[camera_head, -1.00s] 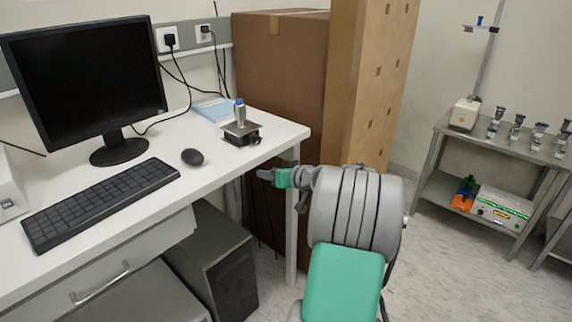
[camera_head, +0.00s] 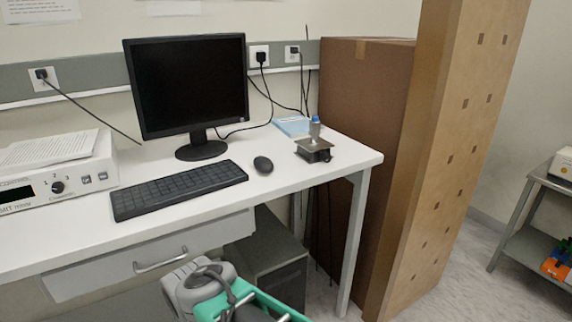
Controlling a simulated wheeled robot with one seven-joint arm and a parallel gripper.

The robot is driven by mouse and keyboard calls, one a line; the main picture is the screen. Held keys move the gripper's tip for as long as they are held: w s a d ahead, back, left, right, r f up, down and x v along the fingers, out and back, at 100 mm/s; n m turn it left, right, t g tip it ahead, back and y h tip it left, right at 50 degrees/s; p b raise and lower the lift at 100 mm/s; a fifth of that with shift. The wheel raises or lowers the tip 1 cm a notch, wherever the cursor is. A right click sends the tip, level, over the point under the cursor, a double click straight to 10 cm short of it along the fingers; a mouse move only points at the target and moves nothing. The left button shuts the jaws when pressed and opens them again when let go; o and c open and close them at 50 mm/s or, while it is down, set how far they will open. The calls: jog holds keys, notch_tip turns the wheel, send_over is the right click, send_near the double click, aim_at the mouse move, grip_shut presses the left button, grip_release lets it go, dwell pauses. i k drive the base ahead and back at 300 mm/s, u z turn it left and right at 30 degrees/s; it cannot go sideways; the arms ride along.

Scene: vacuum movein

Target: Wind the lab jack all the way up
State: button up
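The lab jack (camera_head: 313,154) is a small dark metal stand near the right end of the white desk. It looks low, with its flat top plate close to the desktop. A small grey bottle with a blue cap (camera_head: 315,127) stands upright on the plate. The jack's knob is too small to make out clearly. Part of my arm shows low in the picture, in grey and green, in front of the desk and below its top. I cannot make out my gripper's fingers there. Nothing of mine touches the jack.
The desk (camera_head: 290,188) also holds a monitor (camera_head: 188,85), a keyboard (camera_head: 180,188), a mouse (camera_head: 263,165) and a light-blue booklet (camera_head: 291,126) behind the jack. Tall cardboard boxes (camera_head: 365,150) stand at the desk's right end. The desktop right of the jack is clear.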

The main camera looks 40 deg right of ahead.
aim_at(327, 157)
jog(key=u, duration=1.55)
jog(key=k, duration=0.25)
jog(key=z, duration=2.15)
jog(key=k, duration=0.25)
